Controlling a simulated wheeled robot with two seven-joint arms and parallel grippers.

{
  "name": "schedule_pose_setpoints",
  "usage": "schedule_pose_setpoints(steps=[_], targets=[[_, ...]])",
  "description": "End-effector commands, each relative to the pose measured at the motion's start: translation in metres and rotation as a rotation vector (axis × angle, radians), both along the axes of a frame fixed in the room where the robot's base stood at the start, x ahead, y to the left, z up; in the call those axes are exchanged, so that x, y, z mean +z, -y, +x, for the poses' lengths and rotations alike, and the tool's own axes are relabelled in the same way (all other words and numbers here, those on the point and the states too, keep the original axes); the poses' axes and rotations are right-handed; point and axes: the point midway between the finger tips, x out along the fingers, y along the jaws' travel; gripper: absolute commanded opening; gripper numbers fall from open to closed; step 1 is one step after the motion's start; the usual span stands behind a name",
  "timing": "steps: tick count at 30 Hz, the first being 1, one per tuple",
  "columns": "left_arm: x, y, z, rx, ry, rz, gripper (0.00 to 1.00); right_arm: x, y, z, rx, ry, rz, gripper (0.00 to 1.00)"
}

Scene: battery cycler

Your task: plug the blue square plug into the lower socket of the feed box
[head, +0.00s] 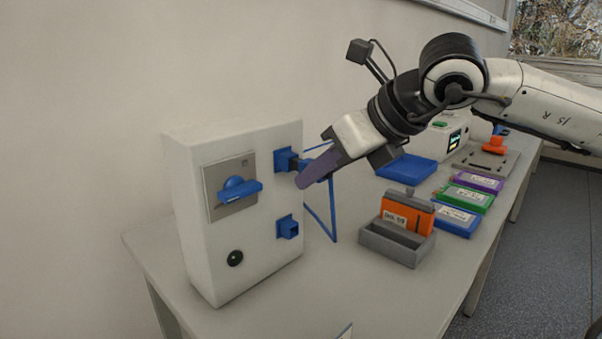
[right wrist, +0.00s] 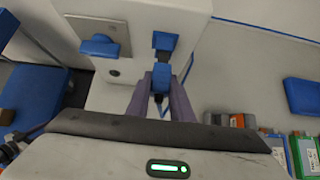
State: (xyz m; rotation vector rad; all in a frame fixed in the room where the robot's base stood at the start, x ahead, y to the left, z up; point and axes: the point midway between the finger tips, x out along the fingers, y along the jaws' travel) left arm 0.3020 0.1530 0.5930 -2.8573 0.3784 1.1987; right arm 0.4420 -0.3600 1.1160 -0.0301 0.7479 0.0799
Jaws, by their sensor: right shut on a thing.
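The white feed box (head: 240,270) stands on the table at the left. Its right-hand face has two blue sockets: the upper socket (head: 283,158) and the lower socket (head: 287,228), which looks empty. My right gripper (head: 306,175) is shut on the blue plug (right wrist: 161,76) close to the upper socket's height. In the right wrist view the plug sits between the purple fingers (right wrist: 161,100), in front of the box. A blue socket (right wrist: 165,41) shows beyond it with a small gap. In the head view the fingers partly hide the plug. My left gripper is not in view.
A blue rotary handle (head: 240,188) and a dark round knob (head: 235,258) are on the box front. A blue cable (head: 333,215) hangs behind the gripper. A grey holder (head: 385,245) with an orange module (head: 407,214), several coloured packs and a blue tray (head: 406,167) stand to the right.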

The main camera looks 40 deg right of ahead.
Motion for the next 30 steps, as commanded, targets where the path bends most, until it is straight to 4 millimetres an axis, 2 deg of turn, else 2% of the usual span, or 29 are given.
schedule_pose_setpoints(steps=[21,30], targets=[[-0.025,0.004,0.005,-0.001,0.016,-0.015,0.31,-0.002,0.002,-0.029,0.001,0.001,-0.001,0.08],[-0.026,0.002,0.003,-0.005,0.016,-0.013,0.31,-0.001,0.003,-0.035,0.003,-0.001,-0.002,0.08]])
